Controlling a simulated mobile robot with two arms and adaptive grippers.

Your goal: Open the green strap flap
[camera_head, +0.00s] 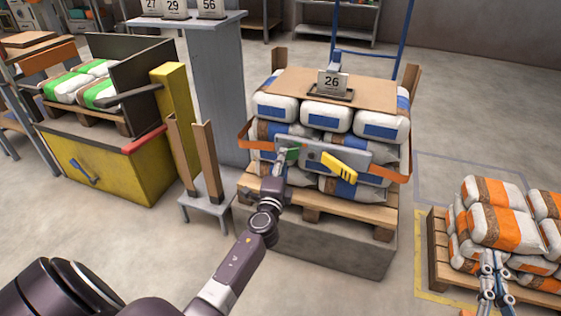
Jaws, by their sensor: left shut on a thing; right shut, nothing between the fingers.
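The green strap flap (291,154) is a small green piece at the left end of the grey strap buckle (310,156). The buckle sits on an orange strap (396,174) around a stack of white bags (326,115) with blue labels. A yellow handle (340,168) slants across the buckle's right part. My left gripper (283,153) is at the green flap and shut on it; its fingers hide part of the flap. My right gripper (487,265) is shut and empty in front of the orange-labelled bags at the lower right.
The bag stack stands on a wooden pallet (318,205) with a number 26 sign (333,83) on top. Upright boards (207,160) on a small grey stand are at its left. A second pallet (437,250) carries orange-labelled bags (497,213). Bare floor lies between the pallets.

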